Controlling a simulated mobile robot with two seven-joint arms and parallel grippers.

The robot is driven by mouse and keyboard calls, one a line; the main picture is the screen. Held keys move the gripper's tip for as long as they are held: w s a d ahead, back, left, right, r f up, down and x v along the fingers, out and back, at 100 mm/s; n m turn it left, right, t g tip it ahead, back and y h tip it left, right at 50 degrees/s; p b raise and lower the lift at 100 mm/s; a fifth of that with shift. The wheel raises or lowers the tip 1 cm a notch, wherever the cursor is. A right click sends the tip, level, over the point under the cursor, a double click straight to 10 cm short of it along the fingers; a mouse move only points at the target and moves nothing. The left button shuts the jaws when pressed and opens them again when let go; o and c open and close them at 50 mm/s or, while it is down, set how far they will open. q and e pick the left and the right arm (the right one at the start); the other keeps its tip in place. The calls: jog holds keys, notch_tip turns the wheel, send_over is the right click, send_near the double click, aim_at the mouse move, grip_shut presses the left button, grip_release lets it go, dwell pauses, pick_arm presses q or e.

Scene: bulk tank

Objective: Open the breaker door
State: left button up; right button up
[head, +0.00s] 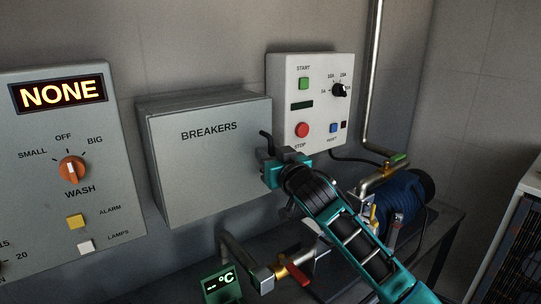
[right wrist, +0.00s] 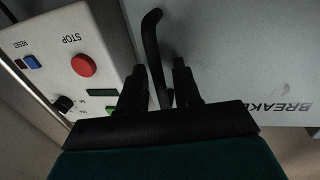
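The breaker box (head: 207,165) is a grey cabinet on the wall, marked BREAKERS, and its door (head: 215,160) is closed. The door's black bar handle (head: 266,140) is at its right edge; the handle also shows in the right wrist view (right wrist: 152,45). My right gripper (head: 268,163) is at the handle. In the right wrist view its two dark fingers (right wrist: 160,75) are apart, with the handle's bar running between them. Some gap seems to show beside the bar, so the fingers look open around it. My left gripper is not in view.
A panel with START and STOP buttons (head: 310,105) is close at the right of the box. A wash panel (head: 62,175) is at the left. Pipes with a red valve lever (head: 298,274), a green display (head: 221,286) and a blue motor (head: 400,200) are lower down.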

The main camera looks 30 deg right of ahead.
grip_shut()
dwell(0.6)
